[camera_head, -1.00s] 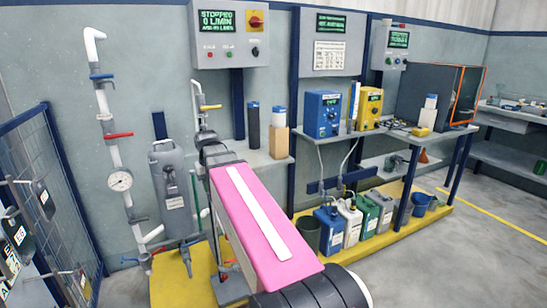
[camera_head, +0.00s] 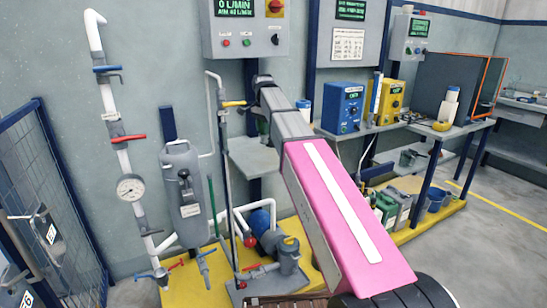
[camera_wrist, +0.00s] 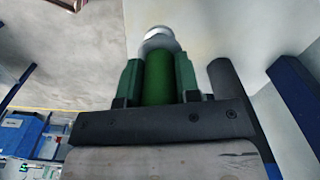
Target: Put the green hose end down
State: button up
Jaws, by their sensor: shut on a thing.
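The green hose end (camera_wrist: 158,76) is a green cylinder with a pale grey-white tip in the wrist view. My gripper (camera_wrist: 158,64) is shut on it, one finger on each side. Its tip sticks out beyond the fingers. In the head view my pink arm reaches towards the wall, and my gripper and the hose end cannot be made out clearly there. A thin upright green line (camera_head: 212,212) shows beside the grey tank; I cannot tell if it is part of the hose.
A grey tank (camera_head: 183,185) and a pipe with a gauge (camera_head: 130,187) stand left. A blue pump (camera_head: 262,218) is on the yellow floor plinth. A grey shelf (camera_head: 254,157) is behind my arm. Blue (camera_head: 342,107) and yellow (camera_head: 387,101) units stand on the bench at right.

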jog(key=shift+w+a+r, duration=0.15)
jog(key=shift+w+a, duration=0.05)
jog(key=shift+a, duration=0.05)
jog(key=shift+a+f, duration=0.1)
jog(key=shift+f, duration=0.2)
notch_tip(320, 180, down, 9)
jog(key=shift+f, duration=0.1)
jog(key=shift+f, duration=0.1)
jog(key=o, duration=1)
notch_tip(320, 180, up, 12)
jog(key=shift+r, duration=0.15)
jog(key=shift+s, duration=0.1)
